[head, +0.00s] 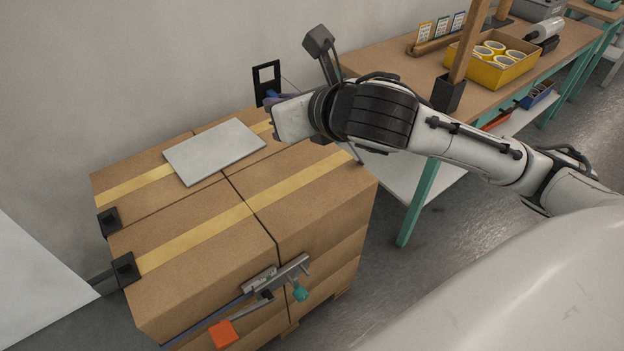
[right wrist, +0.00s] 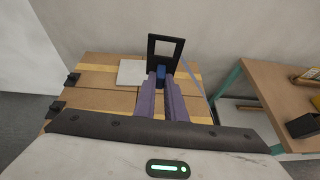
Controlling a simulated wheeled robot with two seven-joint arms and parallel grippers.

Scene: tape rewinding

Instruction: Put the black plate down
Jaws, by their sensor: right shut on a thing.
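The black plate (head: 268,87) is a small upright panel with a square window. My right gripper (head: 271,100) has purple fingers, shown in the wrist view (right wrist: 160,84), and is shut on the plate at that blue part. Whether the plate's bottom touches the boxes is hidden. My left gripper is out of view.
A pale flat panel (head: 214,151) lies on the boxes, left of my right gripper. A strap tool (head: 275,278) hangs at the boxes' front, with black corner pieces (head: 124,268) on the left edge. A workbench (head: 410,75) with a yellow tray (head: 490,72) of tape rolls stands right.

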